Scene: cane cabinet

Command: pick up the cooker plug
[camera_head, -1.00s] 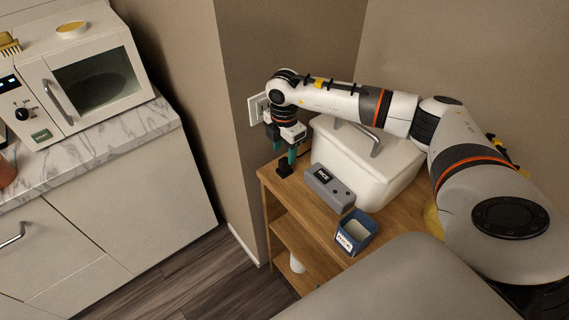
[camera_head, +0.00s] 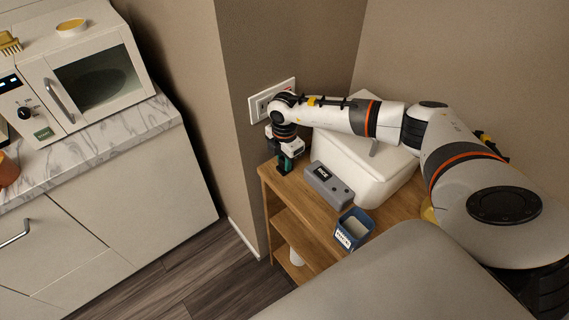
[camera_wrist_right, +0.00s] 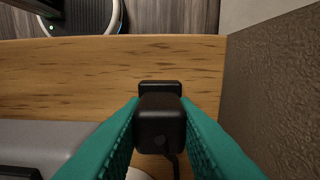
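The cooker plug (camera_head: 283,169) is a small black block at the left back corner of the wooden shelf top, close to the wall. It also shows in the right wrist view (camera_wrist_right: 160,122), with a dark cord behind it. My right gripper (camera_head: 287,163) points down over it. Its green fingers lie against both sides of the plug, with no gap that I can see. The plug looks to be still at the shelf top. The head view shows the fingers only partly. My left gripper is not in view.
A grey box labelled RICE (camera_head: 329,186) and a blue open container (camera_head: 354,229) stand on the wooden shelf unit (camera_head: 316,228). A white cooker (camera_head: 371,166) stands behind them, partly under my right arm. A wall socket (camera_head: 272,98) is just behind my gripper.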

